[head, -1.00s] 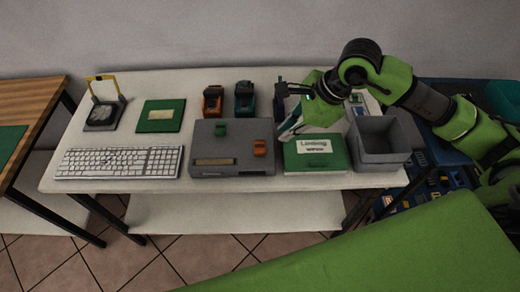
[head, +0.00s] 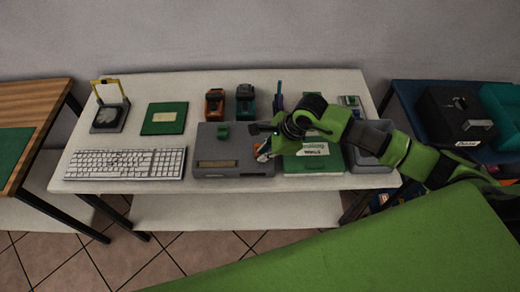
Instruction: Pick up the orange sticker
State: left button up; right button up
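A small orange piece (head: 257,147), the only thing on the grey box that could be the orange sticker, lies on the right part of the box's top. The grey box (head: 212,147) stands at the front middle of the white table. My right gripper (head: 262,155) is right over the orange piece and hides most of it. The fingers point down at it, but whether they are open or shut on it cannot be told. My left gripper is not in view.
A small green piece (head: 223,131) sits on the grey box. A green box with a white label (head: 314,165) and a grey bin (head: 371,163) stand to the right, partly under my arm. A keyboard (head: 125,163) lies left. Orange (head: 214,103) and teal (head: 245,100) devices stand behind.

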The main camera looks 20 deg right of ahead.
jog(key=shift+f, duration=0.15)
grip_shut()
